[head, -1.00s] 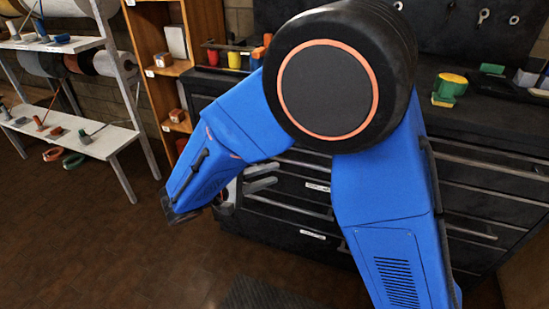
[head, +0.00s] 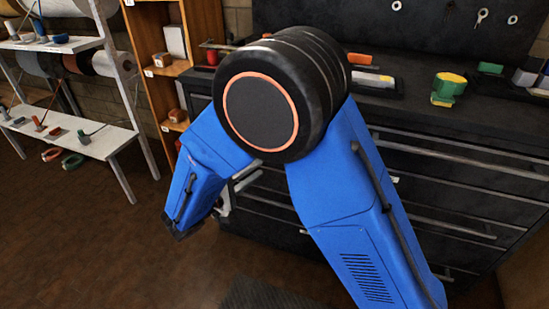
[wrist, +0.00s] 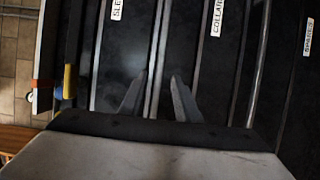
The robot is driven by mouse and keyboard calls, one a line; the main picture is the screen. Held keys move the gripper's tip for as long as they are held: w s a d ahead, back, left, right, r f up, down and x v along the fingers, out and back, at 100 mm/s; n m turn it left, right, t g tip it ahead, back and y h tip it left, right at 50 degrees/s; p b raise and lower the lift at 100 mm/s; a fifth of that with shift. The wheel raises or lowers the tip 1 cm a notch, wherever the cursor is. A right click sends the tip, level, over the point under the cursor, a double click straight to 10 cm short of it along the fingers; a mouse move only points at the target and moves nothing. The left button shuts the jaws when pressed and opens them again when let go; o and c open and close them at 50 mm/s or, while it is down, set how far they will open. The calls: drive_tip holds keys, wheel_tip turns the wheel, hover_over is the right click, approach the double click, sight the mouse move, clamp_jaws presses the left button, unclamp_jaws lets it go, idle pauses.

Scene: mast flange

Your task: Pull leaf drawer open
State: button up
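The black drawer cabinet (head: 465,195) stands behind my blue arm, with long metal bar handles. In the wrist view several drawer fronts run up the picture, turned sideways. One white label (wrist: 117,9) is cut off and seems to begin "SLE"; another (wrist: 217,17) seems to read "COLLAR". I cannot make out a label reading "leaf". My gripper (wrist: 157,100) has its two grey fingers apart, one on each side of a metal handle bar (wrist: 159,50). I cannot tell whether they touch it. In the head view my arm hides much of the cabinet's left part.
A green and yellow object (head: 448,88) sits on the dark worktop (head: 400,115). A wooden shelf (head: 160,45) and a white rack (head: 95,135) with spools stand left. The brown floor (head: 110,245) in front is open. A dark mat (head: 265,293) lies below.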

drive_tip(key=x, duration=0.9)
drive_tip(key=shift+d, duration=0.2)
drive_tip(key=shift+c, duration=0.6)
clamp_jaws()
